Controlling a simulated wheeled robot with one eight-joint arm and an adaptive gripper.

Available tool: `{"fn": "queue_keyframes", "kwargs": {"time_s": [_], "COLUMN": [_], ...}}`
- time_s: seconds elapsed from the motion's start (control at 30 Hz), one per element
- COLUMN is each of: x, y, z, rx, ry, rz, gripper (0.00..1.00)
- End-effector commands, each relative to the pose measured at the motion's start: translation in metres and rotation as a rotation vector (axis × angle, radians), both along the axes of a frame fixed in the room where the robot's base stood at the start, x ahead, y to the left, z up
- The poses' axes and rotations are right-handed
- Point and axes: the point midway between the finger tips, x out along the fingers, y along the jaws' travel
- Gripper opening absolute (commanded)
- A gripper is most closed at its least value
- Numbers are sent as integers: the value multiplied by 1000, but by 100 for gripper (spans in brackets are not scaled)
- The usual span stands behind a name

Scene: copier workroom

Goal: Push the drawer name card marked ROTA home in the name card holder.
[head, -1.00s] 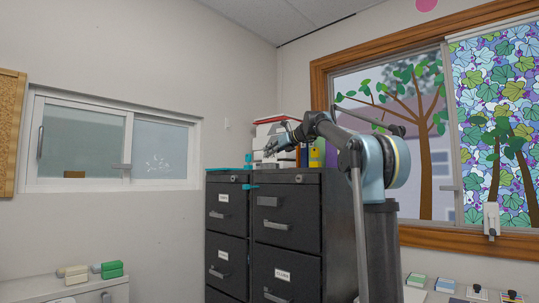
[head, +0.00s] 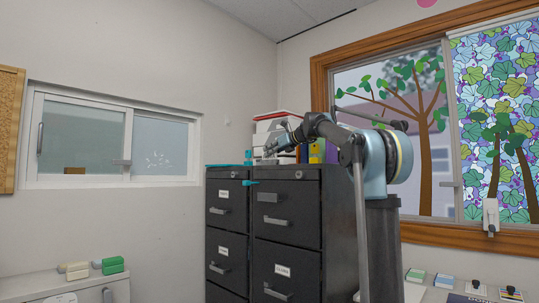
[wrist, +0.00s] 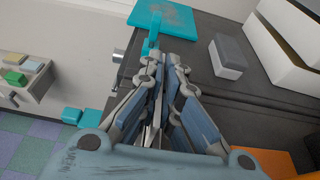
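A dark filing cabinet (head: 340,215) stands in the middle of the head view. White name cards show on its drawers: upper left (head: 223,195), lower left (head: 223,252) and lower right (head: 282,270). Their lettering is too small to read, so I cannot tell which is ROTA. A grey plate (head: 267,196), perhaps a card holder, is on the upper right drawer. My gripper (head: 270,150) is above the cabinet top near its front. In the wrist view, my gripper's fingers (wrist: 168,65) lie close together, with teal material at their tips; whether they grip it is unclear.
A flat teal piece (wrist: 165,15) lies on the cabinet top. A grey-and-white block (wrist: 228,58) and white boxes (wrist: 290,40) stand on the top. A low unit with coloured blocks (head: 112,265) is at left.

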Motion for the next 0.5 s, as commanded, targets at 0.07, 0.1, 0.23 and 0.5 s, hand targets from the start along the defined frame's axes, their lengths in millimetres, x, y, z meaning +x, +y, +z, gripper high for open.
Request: {"fn": "queue_keyframes", "kwargs": {"time_s": [0.07, 0.1, 0.23, 0.5], "x": [0, 0, 0, 0], "y": [0, 0, 0, 0], "z": [-2, -3, -5, -7], "rx": [0, 0, 0, 0], "ry": [0, 0, 0, 0], "rz": [0, 0, 0, 0], "gripper": [0, 0, 0, 28]}}
